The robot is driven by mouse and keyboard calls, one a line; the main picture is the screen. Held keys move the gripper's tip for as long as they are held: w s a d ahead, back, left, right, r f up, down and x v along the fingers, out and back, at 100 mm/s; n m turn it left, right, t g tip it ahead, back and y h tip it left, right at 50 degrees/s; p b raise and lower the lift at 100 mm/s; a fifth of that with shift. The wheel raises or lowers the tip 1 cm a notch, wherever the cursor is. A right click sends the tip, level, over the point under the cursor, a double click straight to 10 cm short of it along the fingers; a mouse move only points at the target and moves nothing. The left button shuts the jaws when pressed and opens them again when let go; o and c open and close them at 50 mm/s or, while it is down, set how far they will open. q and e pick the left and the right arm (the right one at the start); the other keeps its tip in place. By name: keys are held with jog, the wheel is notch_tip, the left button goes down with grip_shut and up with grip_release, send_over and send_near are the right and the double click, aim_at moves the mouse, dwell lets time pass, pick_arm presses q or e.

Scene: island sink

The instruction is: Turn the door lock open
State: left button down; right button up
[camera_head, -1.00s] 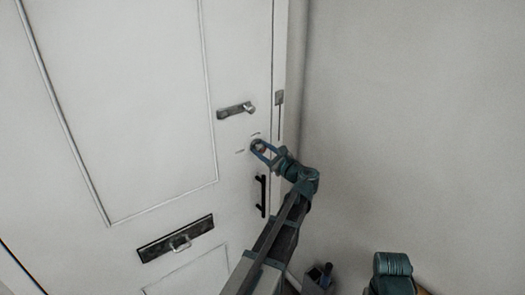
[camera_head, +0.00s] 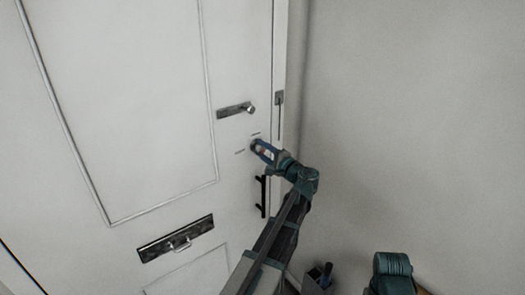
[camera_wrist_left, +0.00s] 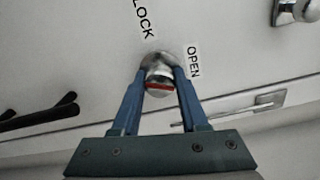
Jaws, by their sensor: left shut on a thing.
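The door lock is a round silver knob with a red stripe (camera_wrist_left: 159,86), low on the white door (camera_head: 130,110) near its right edge. My left gripper (camera_head: 258,147) is shut on the knob, with one blue finger on each side of it in the left wrist view. "LOCK" (camera_wrist_left: 143,18) and "OPEN" (camera_wrist_left: 193,62) labels are on the door around the knob. The red stripe runs nearly level across the knob in the left wrist view. In the head view the fingers largely hide the knob. My right gripper is out of view.
A lever handle (camera_head: 236,110) is above the lock, and a black pull handle (camera_head: 262,196) is just below it. A mail slot plate (camera_head: 175,239) is lower left. A bare wall (camera_head: 420,130) stands to the right of the door.

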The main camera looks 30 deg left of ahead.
pick_arm(q)
jog(key=n, duration=0.4)
jog(key=shift+n, duration=0.7)
jog(key=shift+c, duration=2.2)
grip_release()
jog(key=v, duration=1.4)
jog(key=shift+a+f, duration=0.1)
jog(key=shift+f, duration=0.05)
